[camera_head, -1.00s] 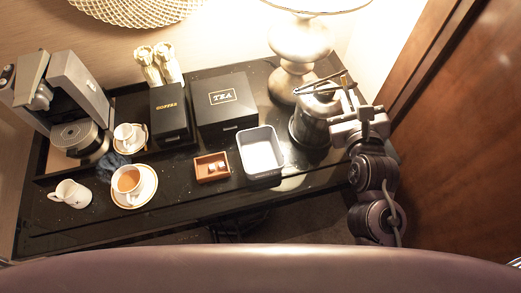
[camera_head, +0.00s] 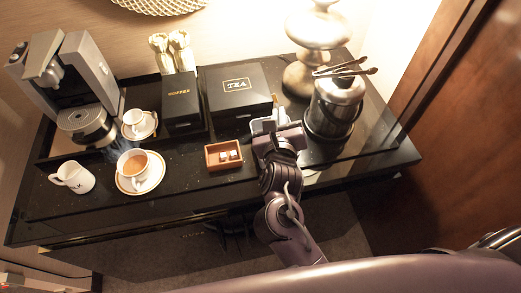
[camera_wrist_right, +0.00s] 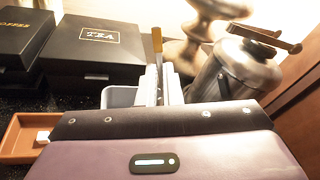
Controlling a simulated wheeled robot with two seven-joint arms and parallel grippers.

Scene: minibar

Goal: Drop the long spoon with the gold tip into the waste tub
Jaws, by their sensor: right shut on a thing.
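My right gripper (camera_head: 268,124) is over the waste tub and hides most of it in the head view. In the right wrist view the gripper (camera_wrist_right: 158,90) is shut on the long spoon (camera_wrist_right: 157,45), which stands roughly upright with its gold tip at the top. The spoon's lower end is hidden. The light grey waste tub (camera_wrist_right: 117,97) shows beside and behind the fingers in the wrist view. I cannot tell how far the spoon reaches into the tub. My left gripper is not in view.
A wooden box with white cubes (camera_head: 212,165) sits left of the gripper. The black tea box (camera_head: 236,100) stands behind it. A steel ice bucket (camera_head: 333,108) with tongs (camera_head: 345,69) on top and a lamp (camera_head: 302,75) stand to the right. Cups and a milk jug (camera_head: 75,178) are farther left.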

